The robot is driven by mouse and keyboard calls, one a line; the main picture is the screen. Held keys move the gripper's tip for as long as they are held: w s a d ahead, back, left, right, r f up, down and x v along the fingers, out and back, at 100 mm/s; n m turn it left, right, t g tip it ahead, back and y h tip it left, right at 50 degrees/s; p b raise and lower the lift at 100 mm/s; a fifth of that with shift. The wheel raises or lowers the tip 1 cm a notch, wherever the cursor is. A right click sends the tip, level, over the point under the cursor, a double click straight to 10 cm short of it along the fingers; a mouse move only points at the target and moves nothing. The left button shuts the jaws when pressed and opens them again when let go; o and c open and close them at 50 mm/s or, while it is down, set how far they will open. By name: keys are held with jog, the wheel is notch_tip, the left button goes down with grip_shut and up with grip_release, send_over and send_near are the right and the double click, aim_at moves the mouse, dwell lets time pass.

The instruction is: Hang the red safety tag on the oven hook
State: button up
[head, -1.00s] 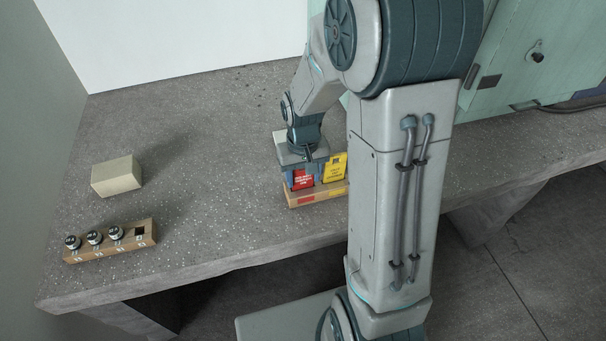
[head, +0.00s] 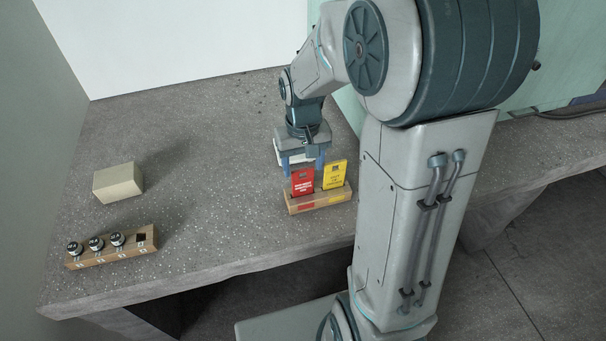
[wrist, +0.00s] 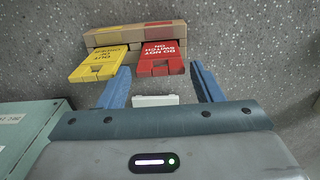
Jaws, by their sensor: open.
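The red safety tag (head: 303,182) stands in the left part of a wooden holder (head: 325,202) on the bench, beside a yellow tag (head: 335,174). The wrist view shows the red tag (wrist: 161,58) with "do not switch on" lettering, and the yellow tag (wrist: 98,63) to its left. My gripper (head: 304,166) is just behind the red tag. In the wrist view, its two blue fingers (wrist: 160,68) are apart, one toward each side of the red tag, with no tag clamped between them. The pale green oven (head: 520,92) is partly hidden by my arm; I cannot make out its hook clearly.
A beige block (head: 118,182) and a wooden rack (head: 105,252) with several dark-topped pieces are at the bench's left. Bare bench lies between them and the tag holder. The bench's front edge is close to the holder.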

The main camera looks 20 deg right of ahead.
notch_tip(320, 180, up, 4)
jog(key=shift+r, duration=0.2)
jog(key=s+r+t, duration=0.2)
jog(key=s+r, duration=0.2)
jog(key=s, duration=0.9)
jog(key=shift+s+a, duration=0.2)
jog(key=shift+s, duration=0.1)
jog(key=shift+r, duration=0.15)
jog(key=shift+t, duration=0.4)
notch_tip(320, 180, up, 7)
jog(key=p, duration=0.7)
jog(key=shift+d, duration=0.15)
jog(key=shift+c, duration=0.3)
jog(key=shift+r, duration=0.3)
jog(key=c, duration=0.5)
jog(key=shift+f, duration=0.15)
jog(key=shift+d, duration=0.1)
